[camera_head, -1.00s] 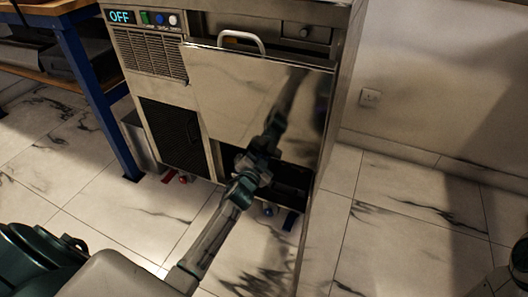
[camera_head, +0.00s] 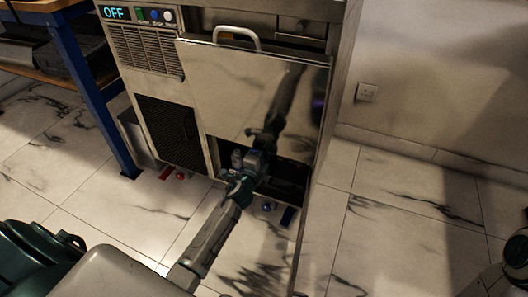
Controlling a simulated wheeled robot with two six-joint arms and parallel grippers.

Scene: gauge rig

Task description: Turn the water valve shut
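A steel machine (camera_head: 158,93) with an "OFF" display stands ahead. At its foot are a red handle (camera_head: 166,173) beside a small red knob (camera_head: 180,176), and a blue handle (camera_head: 287,216) beside a small blue knob (camera_head: 266,207). I cannot tell which of these is the water valve. My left gripper (camera_head: 252,160) is at the dark opening under the steel flap, above and left of the blue parts and apart from them. Its fingers are too small and dark to read. Only part of my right arm shows at the right edge; its gripper is out of view.
The steel flap (camera_head: 235,85) with a handle (camera_head: 238,33) hangs over the opening and mirrors my arm. A blue-legged bench (camera_head: 92,90) stands to the left. A wall socket (camera_head: 366,92) is on the right. The marble floor (camera_head: 400,215) right of the machine is clear.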

